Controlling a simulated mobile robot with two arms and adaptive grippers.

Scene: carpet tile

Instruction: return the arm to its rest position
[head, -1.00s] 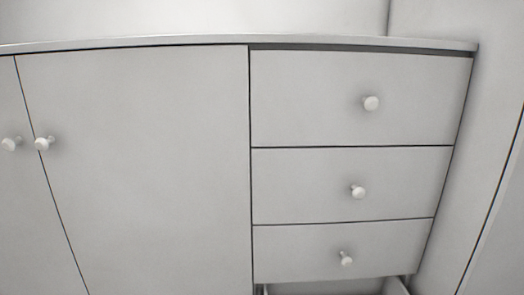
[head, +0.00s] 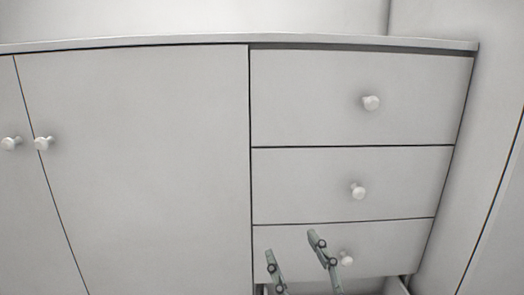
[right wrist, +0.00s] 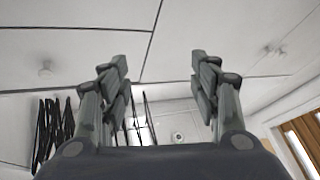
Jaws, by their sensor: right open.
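My right gripper (head: 294,252) shows at the bottom of the head view, in front of the lowest closed-looking drawer front (head: 400,245) of a white cabinet. Its two fingers stand apart with nothing between them. In the right wrist view the gripper (right wrist: 160,80) is also open and empty, with pale panels beyond the fingertips. The rest of the right arm is below the head view. My left gripper is in neither view.
The white cabinet has a door (head: 140,160) on the left and a stack of drawers with round knobs (head: 371,103) on the right. An opening shows under the lowest drawer front. A wall (head: 500,80) stands on the right. The right wrist view shows dark slats (right wrist: 52,130).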

